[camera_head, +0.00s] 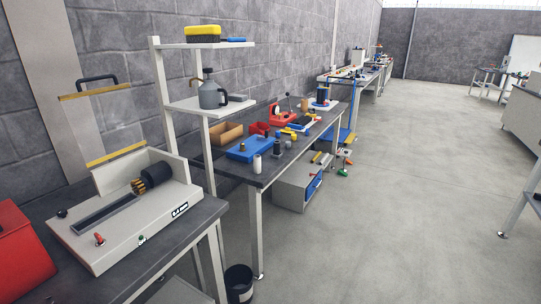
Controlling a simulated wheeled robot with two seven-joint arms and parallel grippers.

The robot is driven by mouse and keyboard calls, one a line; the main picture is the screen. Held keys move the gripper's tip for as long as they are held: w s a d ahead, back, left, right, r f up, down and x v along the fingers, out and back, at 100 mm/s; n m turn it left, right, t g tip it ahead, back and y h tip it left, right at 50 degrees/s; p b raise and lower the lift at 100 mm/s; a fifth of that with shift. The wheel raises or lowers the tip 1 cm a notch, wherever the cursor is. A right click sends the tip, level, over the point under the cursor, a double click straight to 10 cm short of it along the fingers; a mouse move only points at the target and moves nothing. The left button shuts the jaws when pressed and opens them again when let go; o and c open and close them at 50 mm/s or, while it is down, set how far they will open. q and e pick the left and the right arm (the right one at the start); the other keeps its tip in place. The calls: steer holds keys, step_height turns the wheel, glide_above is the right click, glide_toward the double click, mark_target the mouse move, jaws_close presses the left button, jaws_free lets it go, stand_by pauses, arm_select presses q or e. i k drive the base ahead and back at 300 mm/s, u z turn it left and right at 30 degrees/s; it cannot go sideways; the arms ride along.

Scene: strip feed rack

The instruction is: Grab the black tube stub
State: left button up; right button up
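No gripper of mine shows in the head view. A small dark cylinder (277,148) stands upright near the front edge of the middle workbench (262,179). It may be the black tube stub, but it is too small to be sure. A larger black cylinder (158,177) lies on the beige machine (115,232) at the left, beside a round brush-like part (139,187); I cannot tell whether it is a loose tube.
The middle bench also holds a white bottle (257,164), a blue tray (249,149) and red bins (259,129). A white shelf rack (208,106) stands between the benches. A black bin (239,284) is on the floor.

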mark_target(277, 149)
steer(key=z, duration=0.05)
steer(key=k, duration=0.55)
steer(key=z, duration=0.45)
steer(key=i, duration=0.45)
steer(key=z, duration=1.05)
steer(key=i, duration=3.35)
steer(key=u, duration=1.5)
steer(key=i, duration=0.8)
steer(key=u, duration=0.8)
